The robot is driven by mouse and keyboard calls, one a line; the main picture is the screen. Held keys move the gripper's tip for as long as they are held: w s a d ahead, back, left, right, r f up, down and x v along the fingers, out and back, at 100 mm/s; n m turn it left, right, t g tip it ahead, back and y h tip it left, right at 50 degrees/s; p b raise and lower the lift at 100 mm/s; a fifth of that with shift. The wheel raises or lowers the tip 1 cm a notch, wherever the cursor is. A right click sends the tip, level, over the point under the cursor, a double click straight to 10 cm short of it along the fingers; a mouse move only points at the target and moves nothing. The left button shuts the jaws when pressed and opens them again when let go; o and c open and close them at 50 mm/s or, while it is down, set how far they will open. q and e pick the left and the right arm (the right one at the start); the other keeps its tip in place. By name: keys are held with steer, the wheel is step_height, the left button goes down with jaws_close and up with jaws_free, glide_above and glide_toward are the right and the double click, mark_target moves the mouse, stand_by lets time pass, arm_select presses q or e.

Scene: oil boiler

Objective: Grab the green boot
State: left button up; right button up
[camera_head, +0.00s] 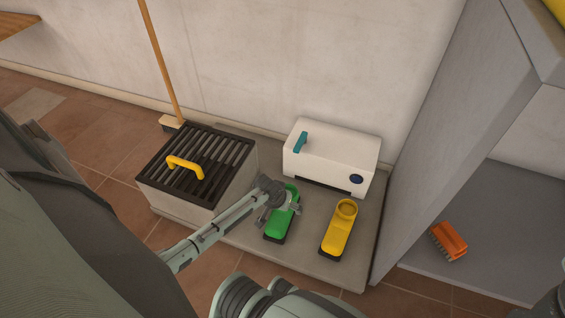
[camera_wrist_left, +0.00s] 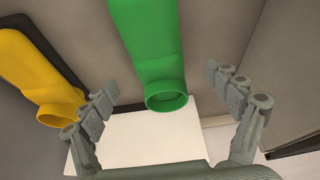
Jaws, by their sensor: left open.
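The green boot (camera_head: 279,226) stands on the grey slab, its upper part partly covered by my left gripper in the head view. My left gripper (camera_head: 280,204) is open at the boot's upper end. In the left wrist view, the green boot (camera_wrist_left: 152,50) runs down from the top edge, with its round opening towards me. The fingers of my left gripper (camera_wrist_left: 162,80) are spread to either side of it, with gaps between them and the boot. I cannot tell how deep the boot lies between the fingers.
A yellow boot (camera_head: 338,232) stands right of the green one, also in the left wrist view (camera_wrist_left: 40,75). A white box (camera_head: 335,160) stands behind, a black-grated box (camera_head: 190,165) with a yellow handle to the left. A grey panel (camera_head: 440,130) bounds the right side.

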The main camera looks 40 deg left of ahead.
mark_target(282, 212)
arm_select(q)
steer(key=x, duration=0.1)
steer(key=b+x, duration=0.1)
steer(key=x, duration=0.1)
steer(key=b+x, duration=0.1)
steer(key=shift+s+d+f, duration=0.15)
steer(key=shift+s+f, duration=0.15)
steer(key=shift+w+f+b, duration=0.2)
steer(key=shift+f+b, duration=0.2)
steer(key=shift+b, duration=0.1)
steer(key=shift+c, duration=0.4)
steer(key=shift+r, duration=0.1)
steer(key=c, duration=1.5)
